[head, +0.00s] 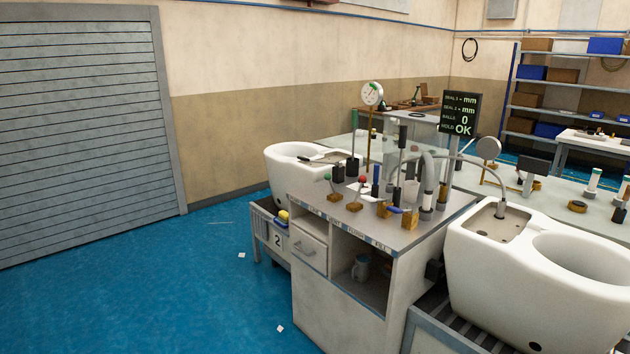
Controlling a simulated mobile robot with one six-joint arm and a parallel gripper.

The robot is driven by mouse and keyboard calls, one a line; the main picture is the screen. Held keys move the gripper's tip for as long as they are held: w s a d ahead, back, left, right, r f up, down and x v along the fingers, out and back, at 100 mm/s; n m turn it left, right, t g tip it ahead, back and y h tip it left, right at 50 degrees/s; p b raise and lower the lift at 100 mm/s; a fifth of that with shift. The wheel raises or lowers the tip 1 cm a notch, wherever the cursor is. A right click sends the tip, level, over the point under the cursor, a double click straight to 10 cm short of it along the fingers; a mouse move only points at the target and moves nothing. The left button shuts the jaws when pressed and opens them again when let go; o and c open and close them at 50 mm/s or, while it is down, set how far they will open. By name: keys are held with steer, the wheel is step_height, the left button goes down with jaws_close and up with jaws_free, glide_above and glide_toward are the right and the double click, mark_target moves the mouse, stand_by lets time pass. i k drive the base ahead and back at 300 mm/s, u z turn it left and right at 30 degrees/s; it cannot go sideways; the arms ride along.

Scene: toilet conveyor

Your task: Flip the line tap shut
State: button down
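A grey workbench (408,238) carries several small brass fittings near its front edge. Another has a red knob (363,180), and one at the left has a green top (327,177). Which one is the line tap I cannot tell for sure, though the blue-levered one looks most like a tap. Whether its lever is open or shut is too small to tell. My gripper is not in view.
A white toilet (465,262) stands on a roller conveyor (458,328) at right, with a hose running to it. Another toilet (285,165) stands behind left. Upright tools, a dial gauge (372,94) and a display (459,114) rise over the bench. Blue floor (150,290) at left is mostly clear.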

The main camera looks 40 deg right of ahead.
mark_target(328, 176)
steer(key=z, duration=0.1)
steer(key=i, duration=1.4)
steer(key=u, duration=0.5)
